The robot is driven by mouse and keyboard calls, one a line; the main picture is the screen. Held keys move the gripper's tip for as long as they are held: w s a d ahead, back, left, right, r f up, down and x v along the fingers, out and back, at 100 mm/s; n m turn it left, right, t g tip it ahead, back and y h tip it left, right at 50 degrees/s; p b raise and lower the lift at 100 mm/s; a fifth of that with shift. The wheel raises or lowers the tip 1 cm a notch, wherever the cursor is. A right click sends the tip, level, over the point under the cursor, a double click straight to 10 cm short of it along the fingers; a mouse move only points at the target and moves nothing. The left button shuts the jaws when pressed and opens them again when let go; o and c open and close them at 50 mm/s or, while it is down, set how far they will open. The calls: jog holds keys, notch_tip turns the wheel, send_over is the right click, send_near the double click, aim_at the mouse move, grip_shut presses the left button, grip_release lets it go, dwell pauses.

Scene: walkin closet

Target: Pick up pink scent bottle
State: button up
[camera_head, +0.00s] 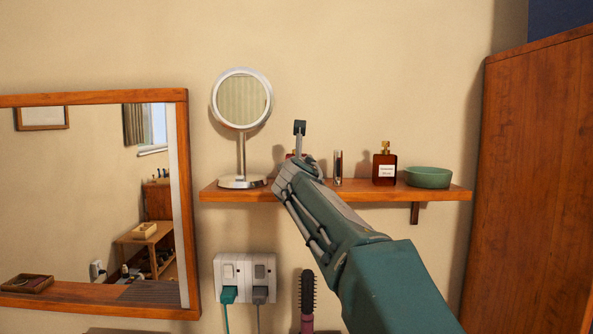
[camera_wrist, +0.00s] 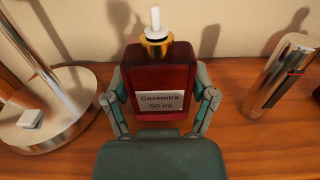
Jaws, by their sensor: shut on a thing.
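The scent bottle (camera_wrist: 158,75) is a dark pinkish-red block with a gold collar, a white nozzle and a label reading "Cozemira 50 ml". It stands upright at the shelf in the wrist view, with its shadow on the wall behind. My gripper (camera_wrist: 160,100) is shut on it, one finger against each side. In the head view my gripper (camera_head: 298,168) is over the shelf and hides most of the bottle; only a small reddish part shows behind it. I cannot tell whether the bottle's base touches the shelf.
On the wooden shelf (camera_head: 235,194), a round mirror (camera_head: 241,100) stands left of my gripper. A slim metallic tube (camera_head: 338,168), a brown-red bottle (camera_head: 385,166) and a green bowl (camera_head: 428,177) stand to the right. A wooden cabinet (camera_head: 540,180) is at far right.

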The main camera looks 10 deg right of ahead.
jog(key=shift+d+r, duration=0.1)
jog(key=shift+r, duration=0.75)
jog(key=s+a+r, duration=0.7)
jog(key=s+r, duration=0.4)
jog(key=s, duration=0.1)
jog(key=shift+s+r, duration=0.15)
